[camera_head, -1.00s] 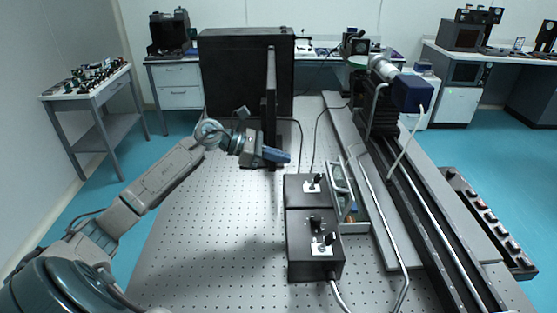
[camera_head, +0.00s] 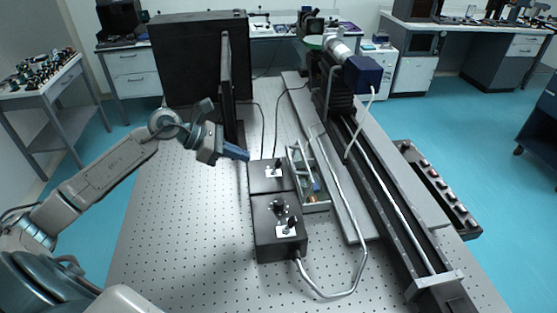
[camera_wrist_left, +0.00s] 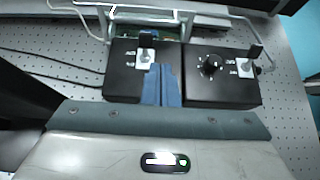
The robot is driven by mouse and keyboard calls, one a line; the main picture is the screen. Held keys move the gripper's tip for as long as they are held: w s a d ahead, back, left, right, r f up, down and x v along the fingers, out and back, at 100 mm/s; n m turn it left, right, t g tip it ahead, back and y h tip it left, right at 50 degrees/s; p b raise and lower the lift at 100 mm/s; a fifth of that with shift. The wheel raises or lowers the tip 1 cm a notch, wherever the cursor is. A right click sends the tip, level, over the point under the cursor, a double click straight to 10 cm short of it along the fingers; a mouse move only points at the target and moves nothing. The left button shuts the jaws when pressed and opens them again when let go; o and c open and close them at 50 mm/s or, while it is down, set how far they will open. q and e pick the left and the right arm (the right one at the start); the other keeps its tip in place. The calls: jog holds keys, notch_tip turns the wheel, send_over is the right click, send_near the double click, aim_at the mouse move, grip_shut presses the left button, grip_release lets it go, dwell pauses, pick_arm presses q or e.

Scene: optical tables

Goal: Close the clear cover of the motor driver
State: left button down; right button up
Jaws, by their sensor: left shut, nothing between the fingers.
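The motor driver (camera_head: 316,206) appears to be the low open unit just right of the two black control boxes. A thin frame stands up over it (camera_head: 296,165), seemingly its clear cover raised; the clear panel itself is hard to make out. In the left wrist view a green circuit board (camera_wrist_left: 150,31) shows behind the boxes, with pale frame bars around it. My left gripper (camera_head: 246,156) has blue fingers, shut and empty, near the far-left corner of the far black box. In the left wrist view its fingertips (camera_wrist_left: 161,67) point toward the boxes. My right gripper is not in view.
The black control boxes (camera_head: 262,215) with switches stand left of the driver. A long rail (camera_head: 385,200) runs along its right. A dark upright panel (camera_head: 227,95) stands behind my left gripper. A cable (camera_head: 345,293) curves in front. The perforated table (camera_head: 180,230) is clear at left.

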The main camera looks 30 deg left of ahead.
pick_arm(q)
jog(key=p, duration=0.5)
send_near(293, 169)
jog(key=w+f, duration=0.1)
jog(key=w+d+f, duration=0.1)
jog(key=w+f, duration=0.1)
jog(key=f, duration=0.1)
jog(key=shift+w+d, duration=0.2)
jog(key=shift+d, duration=0.1)
jog(key=shift+w+d+f+p, duration=0.2)
jog(key=shift+w+d+p, duration=0.1)
jog(key=shift+w+d, duration=0.3)
jog(key=shift+s, duration=0.1)
